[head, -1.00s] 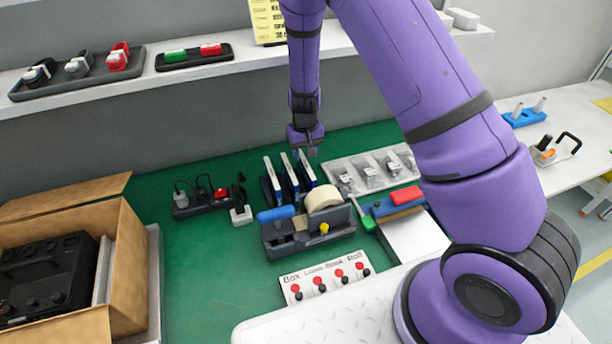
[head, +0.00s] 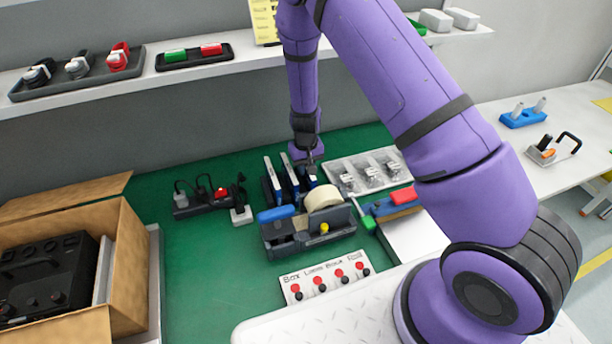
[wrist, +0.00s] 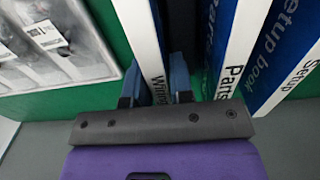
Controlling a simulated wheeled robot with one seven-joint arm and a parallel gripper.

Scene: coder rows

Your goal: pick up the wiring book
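The wiring book (wrist: 140,35), with a white spine and partly covered lettering, stands upright in the wrist view. In the head view it is the rightmost of three books (head: 312,181), mostly hidden by my gripper (head: 310,163). My gripper (wrist: 156,88) is over the book's spine in the wrist view, one finger on each side of it. The fingers look apart, with a narrow gap beside the spine; firm contact is not visible. The parts book (wrist: 238,50) and the setup book (wrist: 290,75) stand to the right in the wrist view.
A tape dispenser (head: 283,238) stands in front of the books. A tray of bagged parts (head: 345,165) lies close to their right. A power strip (head: 200,205) is to their left. A shelf (head: 240,66) runs behind.

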